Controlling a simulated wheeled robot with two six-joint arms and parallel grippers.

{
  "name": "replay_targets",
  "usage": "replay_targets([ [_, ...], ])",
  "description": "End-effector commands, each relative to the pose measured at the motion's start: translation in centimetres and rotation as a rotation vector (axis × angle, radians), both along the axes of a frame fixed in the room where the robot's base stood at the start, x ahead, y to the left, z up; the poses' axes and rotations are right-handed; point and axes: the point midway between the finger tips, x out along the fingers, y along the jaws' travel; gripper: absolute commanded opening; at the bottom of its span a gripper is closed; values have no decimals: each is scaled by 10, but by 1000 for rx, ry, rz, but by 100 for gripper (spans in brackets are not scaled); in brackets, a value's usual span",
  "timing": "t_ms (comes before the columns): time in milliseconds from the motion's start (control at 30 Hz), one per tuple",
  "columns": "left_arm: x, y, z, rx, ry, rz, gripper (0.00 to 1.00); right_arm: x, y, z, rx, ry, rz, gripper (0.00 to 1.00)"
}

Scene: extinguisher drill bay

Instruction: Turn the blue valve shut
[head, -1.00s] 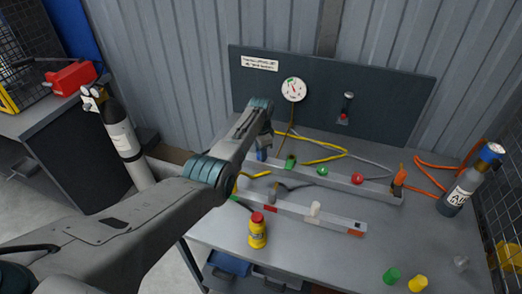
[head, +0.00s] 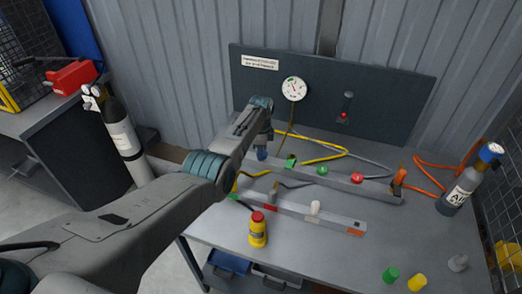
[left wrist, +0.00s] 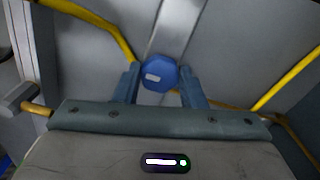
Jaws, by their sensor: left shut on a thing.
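The blue valve (left wrist: 159,73) is a round blue knob with a pale mark on its face. In the left wrist view it sits between the two fingers of my left gripper (left wrist: 161,84), which is shut on it. In the head view the blue valve (head: 262,154) shows just below the end of my left arm, at the left end of the grey manifold rail (head: 335,178). The left gripper (head: 264,146) is mostly hidden there by its own wrist. My right gripper is not in view.
Green and red knobs (head: 357,178) stand along the same rail. A yellow bottle with a red cap (head: 257,232) stands in front. A gauge (head: 294,89) is on the back panel. A grey cylinder (head: 465,185) stands at right. Yellow hoses lie behind the rail.

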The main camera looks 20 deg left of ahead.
Motion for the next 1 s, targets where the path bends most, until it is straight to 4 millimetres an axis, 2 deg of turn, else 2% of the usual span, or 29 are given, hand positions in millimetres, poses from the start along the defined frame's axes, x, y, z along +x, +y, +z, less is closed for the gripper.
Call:
replay_targets([
  [233, 3, 0, 4, 1, -9, -1, 14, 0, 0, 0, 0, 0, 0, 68],
  [267, 3, 0, 4, 1, -9, -1, 39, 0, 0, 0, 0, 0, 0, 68],
  [367, 2, 0, 4, 0, -7, -1, 58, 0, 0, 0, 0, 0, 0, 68],
  [733, 1, 0, 5, 1, -4, 0, 59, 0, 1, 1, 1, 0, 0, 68],
  [867, 2, 0, 19, 0, -6, 0, 59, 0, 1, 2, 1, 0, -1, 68],
  [1000, 2, 0, 43, 1, -8, 0, 59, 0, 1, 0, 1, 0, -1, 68],
])
